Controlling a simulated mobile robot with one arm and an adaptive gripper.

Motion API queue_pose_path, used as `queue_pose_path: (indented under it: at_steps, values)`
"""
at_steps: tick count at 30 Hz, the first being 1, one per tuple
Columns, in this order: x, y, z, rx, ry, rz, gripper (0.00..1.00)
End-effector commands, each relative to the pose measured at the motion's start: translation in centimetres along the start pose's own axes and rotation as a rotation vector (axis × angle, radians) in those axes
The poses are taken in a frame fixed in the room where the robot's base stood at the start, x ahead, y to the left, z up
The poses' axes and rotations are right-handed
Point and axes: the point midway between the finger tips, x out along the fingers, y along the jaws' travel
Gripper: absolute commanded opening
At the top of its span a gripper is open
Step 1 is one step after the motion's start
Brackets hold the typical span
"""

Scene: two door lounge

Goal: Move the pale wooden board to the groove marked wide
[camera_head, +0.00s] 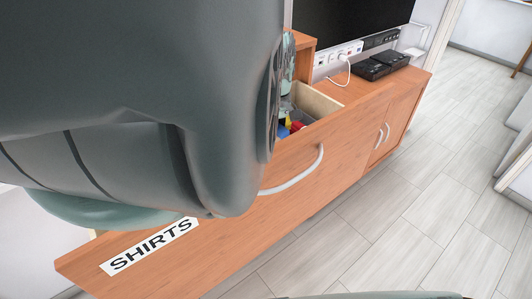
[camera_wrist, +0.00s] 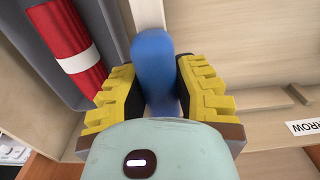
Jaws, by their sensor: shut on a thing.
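My gripper (camera_wrist: 157,72) has yellow toothed jaws, shut on a blue rounded piece (camera_wrist: 154,62) in the wrist view. A pale strip (camera_wrist: 146,14) shows just beyond the blue piece; I cannot tell whether they are joined. Pale wood surfaces with ledges (camera_wrist: 260,100) lie to the right. A white label (camera_wrist: 306,127) there is cut off and reads "RROW". No label reading wide is in view, and I cannot tell which pale piece is the board.
An open drawer (camera_head: 315,100) in the orange wooden cabinet (camera_head: 345,150) holds small coloured items. A label (camera_head: 148,246) reads "SHIRTS". A red roll (camera_wrist: 75,50) lies in a dark grey tray (camera_wrist: 40,80) left of my gripper.

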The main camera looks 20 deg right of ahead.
Motion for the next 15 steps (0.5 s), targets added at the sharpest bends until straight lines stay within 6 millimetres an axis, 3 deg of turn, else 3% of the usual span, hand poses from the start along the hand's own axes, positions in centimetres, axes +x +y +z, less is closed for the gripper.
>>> queue_pose_path:
  at_steps: [6, 7, 13, 15]
  values:
    - [0.58, -0.01, -0.08, -0.001, 0.001, 0.001, 0.0]
    - [0.43, 0.0, -0.09, -0.001, 0.001, 0.001, 0.34]
    - [0.42, -0.01, -0.07, -0.001, 0.001, 0.001, 0.55]
    - [0.44, -0.02, -0.06, -0.001, 0.001, 0.001, 0.56]
